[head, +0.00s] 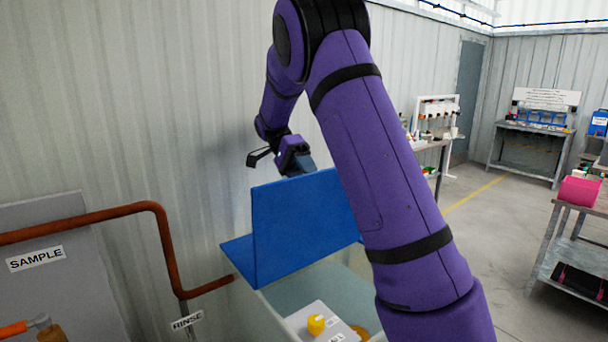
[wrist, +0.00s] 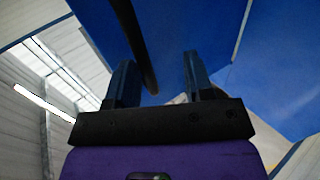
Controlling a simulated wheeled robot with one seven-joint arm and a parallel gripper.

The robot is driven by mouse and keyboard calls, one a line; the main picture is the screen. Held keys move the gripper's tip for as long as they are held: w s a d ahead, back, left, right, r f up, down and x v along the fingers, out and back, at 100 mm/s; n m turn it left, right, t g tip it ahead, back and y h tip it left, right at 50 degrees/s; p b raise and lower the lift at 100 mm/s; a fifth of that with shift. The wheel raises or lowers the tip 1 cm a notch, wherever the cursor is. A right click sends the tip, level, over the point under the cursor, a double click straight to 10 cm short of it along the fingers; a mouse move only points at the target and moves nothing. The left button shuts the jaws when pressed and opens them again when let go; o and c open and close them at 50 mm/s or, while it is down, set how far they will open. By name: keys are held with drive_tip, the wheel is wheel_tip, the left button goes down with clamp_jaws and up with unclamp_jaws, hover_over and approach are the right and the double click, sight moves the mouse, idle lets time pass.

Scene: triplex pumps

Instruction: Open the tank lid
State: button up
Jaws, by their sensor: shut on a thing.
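The blue tank lid (head: 300,225) stands raised and nearly upright over the pale tank (head: 345,288) in the head view, with a flat blue part at its left. My gripper (head: 304,165) is at the lid's upper edge, on its far side; my arm covers the lid's right part. In the wrist view the blue lid (wrist: 180,30) fills much of the picture. A dark bar (wrist: 138,45), which looks like the lid's handle, runs between the two fingers of my gripper (wrist: 157,65). My gripper is shut on it, though the exact contact is hard to see.
A brown pipe (head: 150,208) with SAMPLE (head: 35,258) and RINSE (head: 187,320) signs runs left of the tank. A yellow knob (head: 316,324) sits on a panel in front. The corrugated wall (head: 170,110) is close behind. Open floor (head: 490,240) lies to the right, with benches beyond.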

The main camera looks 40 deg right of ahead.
drive_tip(key=shift+a+f, duration=0.15)
drive_tip(key=shift+f, duration=0.35)
drive_tip(key=o, duration=0.8)
drive_tip(key=shift+w+f, duration=0.1)
drive_tip(key=shift+w, duration=0.05)
drive_tip(key=shift+c, duration=0.4)
drive_tip(key=shift+r, duration=0.3)
drive_tip(key=shift+c, duration=0.3)
drive_tip(key=s+a+r, duration=0.2)
drive_tip(key=s, duration=0.6)
drive_tip(key=s+a+r, duration=0.1)
drive_tip(key=s+r, duration=0.2)
drive_tip(key=s, duration=0.4)
drive_tip(key=shift+s+a, duration=0.35)
